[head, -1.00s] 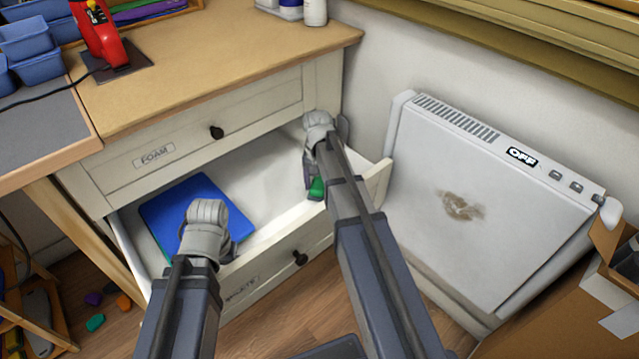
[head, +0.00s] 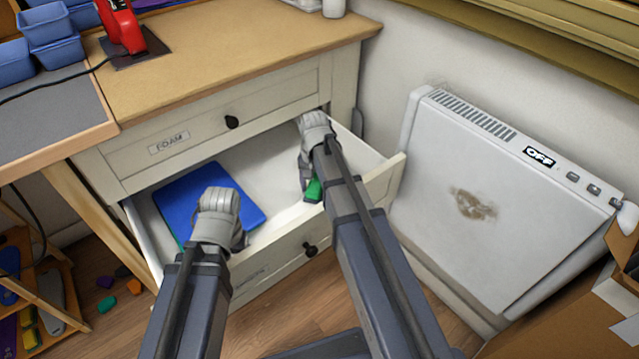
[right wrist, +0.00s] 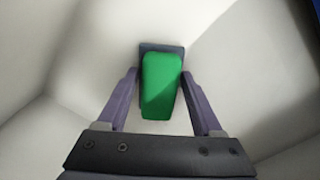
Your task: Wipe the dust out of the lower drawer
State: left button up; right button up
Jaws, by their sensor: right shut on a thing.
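The lower drawer (head: 257,262) is pulled open beneath the closed drawer labelled FOAM (head: 205,137). My right gripper (head: 308,178) is inside its right part, shut on a green block with a dark base (head: 314,190). The right wrist view shows the green block (right wrist: 161,88) between the two fingers, over the pale drawer floor near a corner. My left gripper (head: 225,240) is at the drawer's front, overlapping a blue sheet (head: 185,205) in the drawer's left part. Its fingertips are hidden, as is any contact. I cannot make out clear dust on the drawer floor.
A white heater (head: 490,215) marked OFF, with a brown smudge, stands close on the right. A cardboard box (head: 590,310) is at the lower right. A wooden rack (head: 40,290) and several coloured scraps are at the lower left. The near tabletop (head: 220,50) is mostly clear.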

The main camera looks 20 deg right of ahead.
aim_at(299, 204)
pick_arm(q)
jog(key=shift+f, duration=0.1)
pick_arm(e)
jog(key=shift+s+a+f, duration=0.1)
jog(key=shift+s+a, duration=0.1)
jog(key=shift+a, duration=0.25)
jog(key=shift+s+a, duration=0.2)
jog(key=shift+a, duration=0.25)
jog(key=shift+a, duration=0.1)
jog(key=shift+s+a, duration=0.35)
jog(key=shift+a, duration=0.55)
jog(key=shift+s+a, duration=0.3)
jog(key=shift+a, duration=0.6)
pick_arm(q)
jog(key=shift+r+p, duration=0.55)
pick_arm(e)
jog(key=shift+w+d+r, duration=0.1)
jog(key=shift+r, duration=0.4)
pick_arm(q)
notch_tip(299, 204, up, 5)
jog(key=p, duration=0.5)
pick_arm(e)
notch_tip(299, 204, up, 5)
jog(key=shift+r, duration=0.1)
pick_arm(q)
jog(key=shift+r, duration=0.1)
jog(key=shift+r+p, duration=1.45)
jog(key=shift+p, duration=0.1)
pick_arm(e)
jog(key=shift+r, duration=1.5)
